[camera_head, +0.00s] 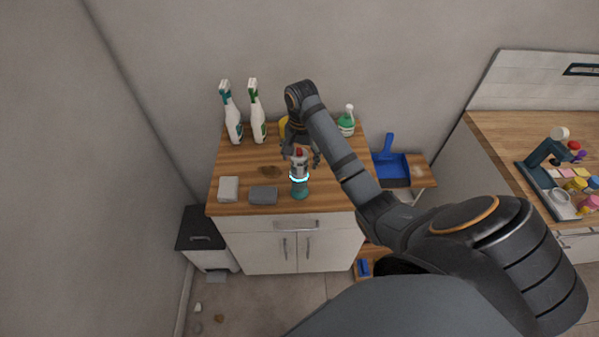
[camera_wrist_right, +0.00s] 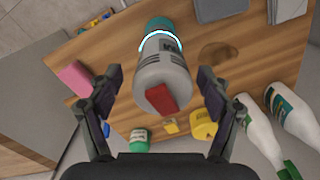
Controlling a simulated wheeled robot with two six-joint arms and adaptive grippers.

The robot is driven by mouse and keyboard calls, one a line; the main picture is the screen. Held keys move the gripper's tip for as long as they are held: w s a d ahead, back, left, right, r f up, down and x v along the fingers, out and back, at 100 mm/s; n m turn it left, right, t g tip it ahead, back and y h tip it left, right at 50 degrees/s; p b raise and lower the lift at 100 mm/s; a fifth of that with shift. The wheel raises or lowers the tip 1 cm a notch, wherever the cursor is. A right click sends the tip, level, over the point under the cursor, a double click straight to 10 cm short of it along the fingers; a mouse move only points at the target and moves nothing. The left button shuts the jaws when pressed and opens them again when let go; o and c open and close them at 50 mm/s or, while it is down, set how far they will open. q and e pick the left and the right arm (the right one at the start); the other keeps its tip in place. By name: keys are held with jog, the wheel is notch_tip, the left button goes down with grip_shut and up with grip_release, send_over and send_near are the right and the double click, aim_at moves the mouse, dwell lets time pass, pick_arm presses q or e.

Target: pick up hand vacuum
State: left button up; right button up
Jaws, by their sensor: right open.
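The hand vacuum (camera_head: 299,171) is grey and teal with a glowing ring and a red part at its end. In the right wrist view the hand vacuum (camera_wrist_right: 163,68) lies between the two open fingers of the right gripper (camera_wrist_right: 160,82), with visible gaps on both sides. My left gripper is not in view.
Two white spray bottles (camera_head: 233,122) stand at the back left of the counter. A pale block (camera_head: 229,188) and a grey block (camera_head: 263,195) lie left of the vacuum. A green bottle (camera_head: 346,122) stands behind my arm. A blue dustpan (camera_head: 391,168) is to the right.

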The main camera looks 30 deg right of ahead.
aim_at(299, 175)
notch_tip(299, 175, down, 2)
jog(key=shift+a+f+b, duration=0.15)
jog(key=shift+b, duration=0.2)
jog(key=shift+f+p, duration=0.3)
jog(key=shift+p, duration=0.35)
jog(key=shift+w+f, duration=0.1)
jog(key=shift+f, duration=0.3)
jog(key=c, duration=1.2)
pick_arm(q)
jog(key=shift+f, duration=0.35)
pick_arm(e)
jog(key=shift+r, duration=0.1)
jog(key=shift+c, duration=0.2)
